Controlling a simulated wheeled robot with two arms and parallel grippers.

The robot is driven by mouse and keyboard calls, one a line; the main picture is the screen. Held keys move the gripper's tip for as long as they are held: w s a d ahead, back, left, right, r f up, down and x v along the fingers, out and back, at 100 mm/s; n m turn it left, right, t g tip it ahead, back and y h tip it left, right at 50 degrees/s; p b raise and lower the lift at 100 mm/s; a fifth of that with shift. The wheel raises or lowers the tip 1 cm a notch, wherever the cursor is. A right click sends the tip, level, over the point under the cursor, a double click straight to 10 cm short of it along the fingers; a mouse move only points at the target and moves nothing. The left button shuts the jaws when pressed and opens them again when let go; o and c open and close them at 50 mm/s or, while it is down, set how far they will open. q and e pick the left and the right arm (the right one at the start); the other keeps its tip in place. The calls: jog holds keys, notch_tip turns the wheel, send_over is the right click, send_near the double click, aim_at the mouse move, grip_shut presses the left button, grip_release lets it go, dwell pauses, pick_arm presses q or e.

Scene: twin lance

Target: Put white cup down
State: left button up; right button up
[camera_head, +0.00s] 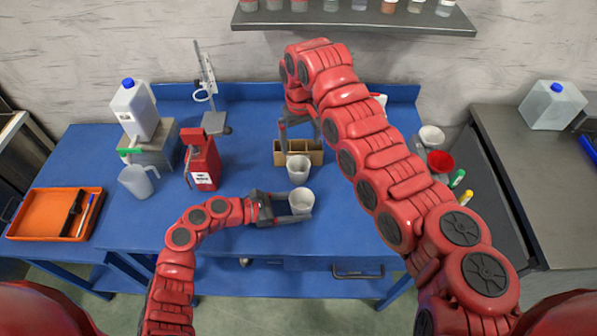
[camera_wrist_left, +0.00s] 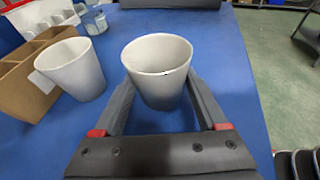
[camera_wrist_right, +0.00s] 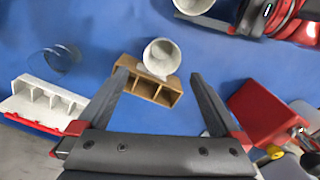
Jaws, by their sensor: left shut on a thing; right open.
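A white cup (camera_head: 301,200) sits between the fingers of my left gripper (camera_head: 290,208), which is shut on it. In the left wrist view this cup (camera_wrist_left: 158,62) is upright, empty, with its rim above the fingers. I cannot tell whether its base touches the table. A second white cup (camera_head: 298,169) stands just behind it, at the front of a brown divided box (camera_head: 314,157); it also shows in the left wrist view (camera_wrist_left: 72,70). My right gripper (camera_wrist_right: 160,76) is open and empty above the box and second cup.
The blue table (camera_head: 245,160) is clear left of the cups. A red canister (camera_head: 203,162), a clear jug (camera_head: 137,181) and an orange tray (camera_head: 32,212) stand further left. A red bowl (camera_head: 440,161) and a white bowl (camera_head: 431,136) are at the right, past my right arm.

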send_near(298, 165)
jog(key=s+f, duration=0.2)
jog(key=s, duration=0.1)
jog(key=f, duration=0.5)
jog(key=shift+w+f, duration=0.2)
jog(key=shift+w, duration=0.05)
jog(key=shift+d, duration=0.1)
jog(key=c, duration=1.3)
notch_tip(298, 165, up, 10)
jog(key=shift+r, duration=0.1)
jog(key=shift+m, duration=0.3)
notch_tip(298, 165, down, 9)
jog(key=shift+s, duration=0.15)
jog(key=shift+f, duration=0.4)
